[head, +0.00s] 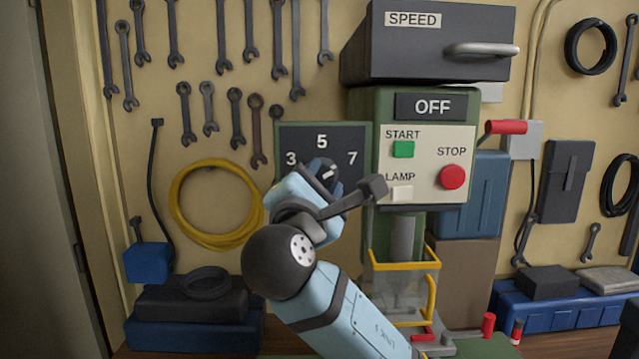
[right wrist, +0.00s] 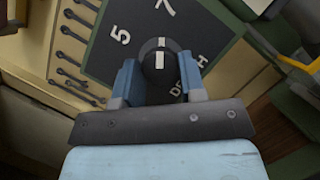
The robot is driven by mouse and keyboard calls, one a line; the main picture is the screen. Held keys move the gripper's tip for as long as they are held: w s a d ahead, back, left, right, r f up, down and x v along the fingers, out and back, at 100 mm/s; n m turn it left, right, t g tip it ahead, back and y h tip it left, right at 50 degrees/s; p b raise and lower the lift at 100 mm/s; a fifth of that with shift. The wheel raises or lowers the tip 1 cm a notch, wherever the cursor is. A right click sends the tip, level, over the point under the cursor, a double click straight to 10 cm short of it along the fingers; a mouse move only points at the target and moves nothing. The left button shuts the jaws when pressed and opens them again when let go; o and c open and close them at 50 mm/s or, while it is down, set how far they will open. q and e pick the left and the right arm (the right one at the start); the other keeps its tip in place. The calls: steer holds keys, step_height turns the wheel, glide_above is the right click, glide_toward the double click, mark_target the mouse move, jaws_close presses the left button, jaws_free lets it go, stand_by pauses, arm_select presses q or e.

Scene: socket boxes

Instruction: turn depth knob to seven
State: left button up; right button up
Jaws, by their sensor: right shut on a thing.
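The depth panel (head: 300,140) is a dark square plate with the numbers 3, 5 and 7, left of the green machine head. Its round black depth knob (right wrist: 157,70) has a white pointer mark. In the right wrist view the mark points up the picture, roughly toward the 7. My right gripper (right wrist: 158,84) is shut on the knob, one blue finger on each side. In the head view my right gripper (head: 322,174) and wrist cover the lower part of the panel and much of the knob. My left gripper is not in view.
The OFF display (head: 431,106), green START button (head: 403,149), red STOP button (head: 452,177) and lamp (head: 401,193) are right of my wrist. A dark SPEED box (head: 430,65) is above. A yellow guard (head: 404,265) stands below. Wrenches and a yellow hose (head: 178,205) hang left.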

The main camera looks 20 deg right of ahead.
stand_by(0.5)
steer(key=o, duration=0.9)
steer(key=b+v, duration=0.2)
steer(key=v, duration=1.2)
steer(key=shift+r+b, duration=0.1)
steer(key=shift+b, duration=0.3)
